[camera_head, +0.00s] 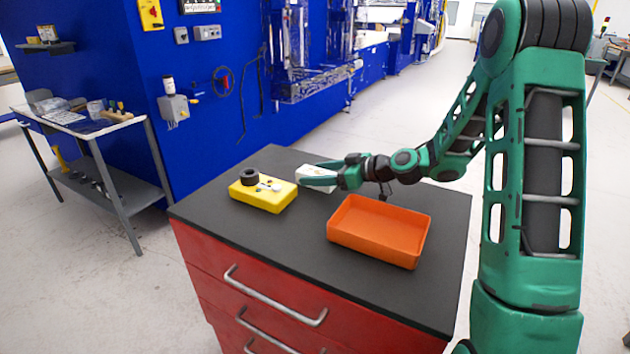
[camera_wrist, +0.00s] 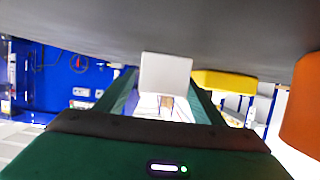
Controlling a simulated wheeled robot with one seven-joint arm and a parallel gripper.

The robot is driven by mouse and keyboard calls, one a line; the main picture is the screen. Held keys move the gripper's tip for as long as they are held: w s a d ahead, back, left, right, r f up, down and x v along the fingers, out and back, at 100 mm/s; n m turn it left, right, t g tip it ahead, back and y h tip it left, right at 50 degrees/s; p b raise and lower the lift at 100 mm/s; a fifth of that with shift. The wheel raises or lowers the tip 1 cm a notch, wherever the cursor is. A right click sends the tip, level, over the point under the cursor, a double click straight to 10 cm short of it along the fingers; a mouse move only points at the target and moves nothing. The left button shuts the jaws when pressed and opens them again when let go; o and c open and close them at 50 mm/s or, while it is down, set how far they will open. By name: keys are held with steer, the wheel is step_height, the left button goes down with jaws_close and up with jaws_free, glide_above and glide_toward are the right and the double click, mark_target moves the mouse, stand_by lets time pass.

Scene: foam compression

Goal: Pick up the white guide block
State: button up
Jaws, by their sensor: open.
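The white guide block (camera_head: 316,172) sits on the dark tabletop, behind the orange tray and right of the yellow block. My gripper (camera_head: 311,174) is low over the tabletop at the block, its two green fingers apart and partly hiding it. In the wrist view the white guide block (camera_wrist: 165,73) shows in front of my gripper (camera_wrist: 162,84), between the lines of the two fingers. I cannot tell whether either finger touches it.
A yellow block (camera_head: 268,196) with a black ring (camera_head: 250,176) and small pale parts on top stands left of the white block. An orange tray (camera_head: 345,232) stands at the front right. The front left of the dark tabletop (camera_head: 290,235) is clear.

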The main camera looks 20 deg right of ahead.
steer(key=shift+w+a+f, duration=0.1)
steer(key=shift+w+a, duration=0.1)
steer(key=shift+w, duration=0.05)
steer(key=c, duration=1.3)
steer(key=shift+c, duration=0.6)
